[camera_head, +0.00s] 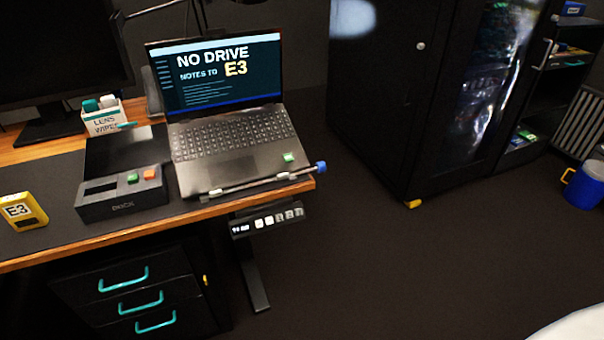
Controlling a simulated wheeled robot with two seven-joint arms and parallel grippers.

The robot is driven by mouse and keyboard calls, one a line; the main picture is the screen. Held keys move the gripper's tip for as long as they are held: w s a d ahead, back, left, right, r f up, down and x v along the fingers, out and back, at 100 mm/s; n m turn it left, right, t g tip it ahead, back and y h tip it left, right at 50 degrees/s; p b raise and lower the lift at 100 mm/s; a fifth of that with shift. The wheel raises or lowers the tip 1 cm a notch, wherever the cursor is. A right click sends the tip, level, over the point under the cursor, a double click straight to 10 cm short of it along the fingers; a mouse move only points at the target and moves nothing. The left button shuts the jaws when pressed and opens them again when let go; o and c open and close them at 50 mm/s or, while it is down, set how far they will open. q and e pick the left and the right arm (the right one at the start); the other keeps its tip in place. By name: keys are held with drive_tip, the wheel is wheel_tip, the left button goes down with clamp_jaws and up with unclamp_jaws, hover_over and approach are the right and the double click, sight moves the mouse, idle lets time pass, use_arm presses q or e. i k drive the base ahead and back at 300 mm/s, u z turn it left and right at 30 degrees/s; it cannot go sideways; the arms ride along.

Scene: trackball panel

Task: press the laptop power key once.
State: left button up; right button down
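The open laptop (235,163) stands on the right end of the wooden desk. Its screen (222,88) is lit and reads "NO DRIVE NOTES TO E3". Its dark keyboard (232,137) faces up and nothing covers it. The keys are too small to tell which one is the power key. A small green piece (288,157) lies on the right of the palm rest. Neither of my grippers is in view.
A slim grey rod with a blue end (320,166) lies along the laptop's front edge. A dock (122,199) with green and orange buttons, a yellow E3 block (22,213) and a wipes box (103,118) are left of it. A black cabinet (378,95) stands right; open floor (400,270) lies between.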

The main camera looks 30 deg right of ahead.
sight(288, 157)
drive_tip(key=k, duration=0.15)
drive_tip(key=u, duration=0.85)
drive_tip(key=i, duration=0.8)
drive_tip(key=z, duration=1.55)
